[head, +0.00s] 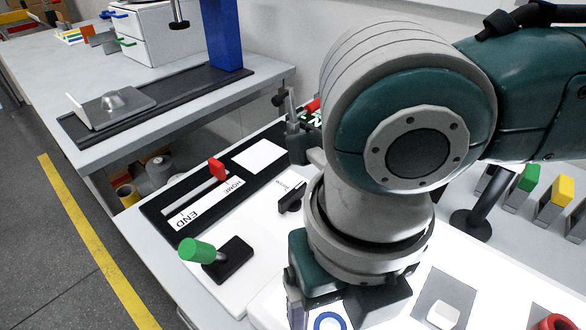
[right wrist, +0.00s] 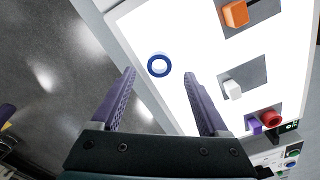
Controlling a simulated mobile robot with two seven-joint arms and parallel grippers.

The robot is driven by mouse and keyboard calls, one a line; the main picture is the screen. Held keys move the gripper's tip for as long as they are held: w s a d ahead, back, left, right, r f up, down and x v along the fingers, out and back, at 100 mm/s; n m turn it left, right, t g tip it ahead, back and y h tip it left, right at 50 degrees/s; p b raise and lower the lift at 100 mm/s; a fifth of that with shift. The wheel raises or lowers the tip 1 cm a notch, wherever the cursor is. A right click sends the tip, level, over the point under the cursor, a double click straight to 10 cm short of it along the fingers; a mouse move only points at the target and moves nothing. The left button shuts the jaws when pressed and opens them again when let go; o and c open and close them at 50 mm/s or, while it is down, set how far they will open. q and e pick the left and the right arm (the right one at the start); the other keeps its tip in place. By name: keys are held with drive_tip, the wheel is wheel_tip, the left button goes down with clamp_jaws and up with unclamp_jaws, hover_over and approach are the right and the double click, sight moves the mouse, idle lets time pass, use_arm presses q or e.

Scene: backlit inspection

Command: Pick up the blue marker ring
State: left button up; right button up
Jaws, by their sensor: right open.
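The blue marker ring (right wrist: 150,66) lies on the bright white light panel (right wrist: 180,25), near its left edge in the right wrist view. Its middle looks white. In the head view the ring (head: 327,315) is cut by the bottom edge, beside my right gripper. My right gripper (right wrist: 160,77) is open and empty. In the right wrist view its two purple fingers point toward the ring, with the ring just beyond and between the tips. I cannot tell the height of the fingers above the panel. My left gripper is not in view.
A white block (right wrist: 232,89) and an orange block (right wrist: 235,13) sit on grey patches of the panel. In the head view a green-knobbed lever (head: 197,250) and a red-handled slider (head: 217,169) stand left of my arm.

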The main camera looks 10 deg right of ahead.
sight(333, 326)
wheel_tip(333, 326, down, 3)
drive_tip(key=shift+s+f, duration=0.1)
drive_tip(key=shift+c, duration=0.4)
clamp_jaws()
